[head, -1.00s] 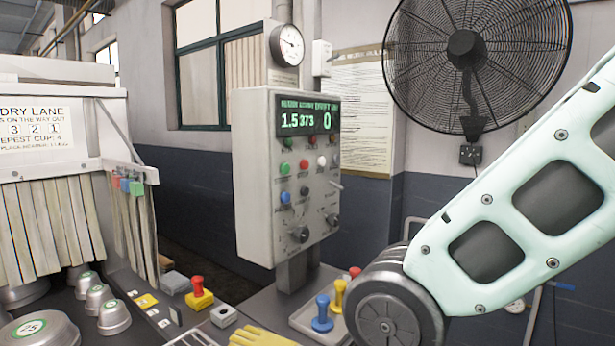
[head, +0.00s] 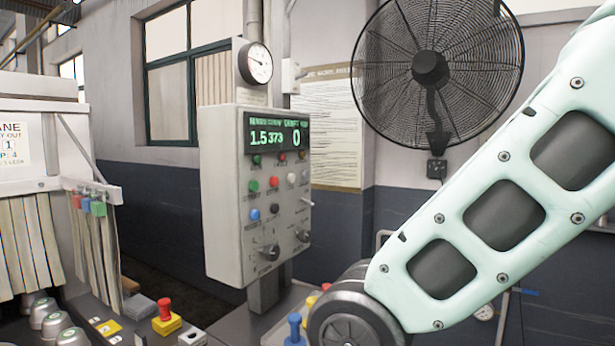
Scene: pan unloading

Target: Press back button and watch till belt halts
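A grey control box (head: 222,190) stands on a post in the middle of the head view. Its green display (head: 278,137) reads 1.5, 373 and 0. Below are several buttons, among them a green button (head: 254,185), a red button (head: 273,181), a white button (head: 291,178) and a blue button (head: 255,214), with knobs lower down. Their labels are too small to read, so I cannot tell which is the back button. My pale green arm crosses the right side. My gripper is out of view. No belt can be made out.
A slatted lane curtain (head: 28,240) hangs at the left, with metal cups (head: 48,318) below. A red knob on a yellow block (head: 166,318) and a blue peg (head: 295,330) stand on the bench. A black fan (head: 430,75) and a gauge (head: 255,63) are at the back.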

